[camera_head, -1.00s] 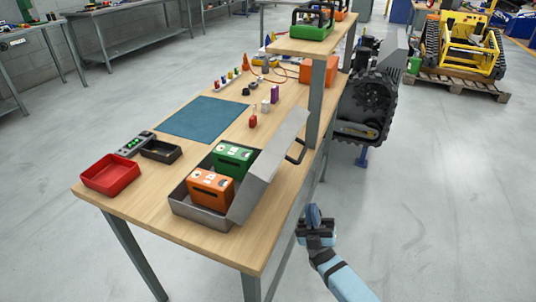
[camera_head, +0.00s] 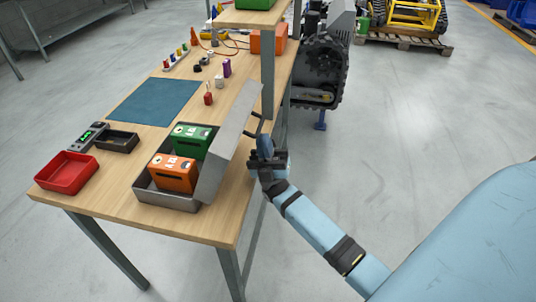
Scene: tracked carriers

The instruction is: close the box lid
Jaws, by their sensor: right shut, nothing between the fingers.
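The grey metal box (camera_head: 167,199) stands open near the front edge of the wooden table. Its lid (camera_head: 229,146) is tilted up and leans outward on the right side, with a dark handle on its outer face. An orange block (camera_head: 173,174) and a green block (camera_head: 194,141) sit inside the box. My right gripper (camera_head: 265,147) is shut and empty, just right of the lid by the handle and beyond the table's right edge. I cannot tell whether it touches the lid. My left gripper is not in view.
The table (camera_head: 215,225) also holds a red tray (camera_head: 66,174), a small black tray (camera_head: 117,141), a blue mat (camera_head: 154,101) and a red padlock-like item (camera_head: 208,97). A raised shelf (camera_head: 250,19) on a grey post stands behind the lid. A tracked machine (camera_head: 322,62) is beyond the table's right side.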

